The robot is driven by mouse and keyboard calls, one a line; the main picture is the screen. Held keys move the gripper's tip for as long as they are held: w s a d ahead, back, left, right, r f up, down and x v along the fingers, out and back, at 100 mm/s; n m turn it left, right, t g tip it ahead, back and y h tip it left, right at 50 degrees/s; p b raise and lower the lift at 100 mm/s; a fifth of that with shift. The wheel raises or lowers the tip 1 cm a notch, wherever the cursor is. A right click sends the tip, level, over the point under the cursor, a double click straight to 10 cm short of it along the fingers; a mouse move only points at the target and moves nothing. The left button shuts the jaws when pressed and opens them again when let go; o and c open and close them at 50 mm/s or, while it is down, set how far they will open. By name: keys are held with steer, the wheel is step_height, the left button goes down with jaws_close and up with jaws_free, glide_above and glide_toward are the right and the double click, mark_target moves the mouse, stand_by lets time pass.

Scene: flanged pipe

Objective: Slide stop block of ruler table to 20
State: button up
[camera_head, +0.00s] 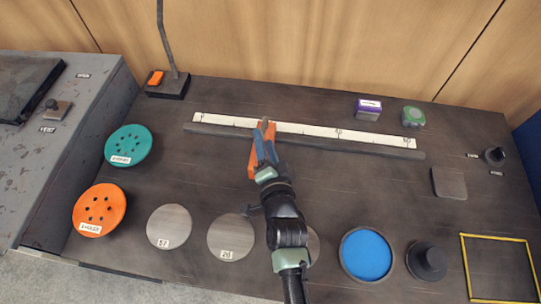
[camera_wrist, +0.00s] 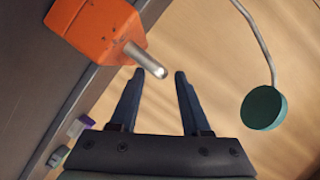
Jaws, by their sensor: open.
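The orange stop block (camera_head: 253,163) sits across the dark rail along the white ruler strip (camera_head: 300,128), left of the strip's middle. In the wrist view the orange block (camera_wrist: 88,28) is at the upper left, with a silver pin (camera_wrist: 142,56) sticking out of it. My gripper (camera_head: 264,142) is over the block in the head view and partly hides it. In the wrist view my gripper (camera_wrist: 160,76) is open, and the pin's tip appears between the fingertips. I cannot tell whether they touch. The ruler's numbers are too small to read surely.
A lamp stand (camera_head: 167,85) rises at the back left. A purple box (camera_head: 368,108) and a green tape measure (camera_head: 413,117) stand behind the ruler's right part. Discs, including the blue one (camera_head: 366,254), lie along the front. The rail right of the block looks clear.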

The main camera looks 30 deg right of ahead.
steer(key=v, duration=0.9)
steer(key=shift+s, duration=0.1)
steer(key=w+a+r+n+t+y, duration=0.1)
steer(key=w+a+r+n+t, duration=0.2)
steer(key=r, duration=0.8)
steer(key=w+a+r+n+t+y, duration=0.15)
steer(key=w+r, duration=0.25)
steer(key=r, duration=0.7)
steer(key=w+a+r+n+t, duration=0.2)
steer(key=w+a+r+n, duration=0.15)
steer(key=r, duration=0.75)
steer(key=s+a+r+n+t, duration=0.2)
steer(key=s+r, duration=0.1)
steer(key=r, duration=0.5)
steer(key=s+a+r+n+t+y, duration=0.1)
steer(key=s+r, duration=0.3)
steer(key=r, duration=0.5)
steer(key=s+a+r+n+t, duration=0.2)
steer(key=s+r+n+t, duration=0.1)
steer(key=r, duration=0.5)
steer(key=shift+s+a+r+n, duration=0.3)
steer(key=shift+s, duration=0.05)
steer(key=shift+d+y, duration=0.15)
steer(key=shift+y, duration=0.1)
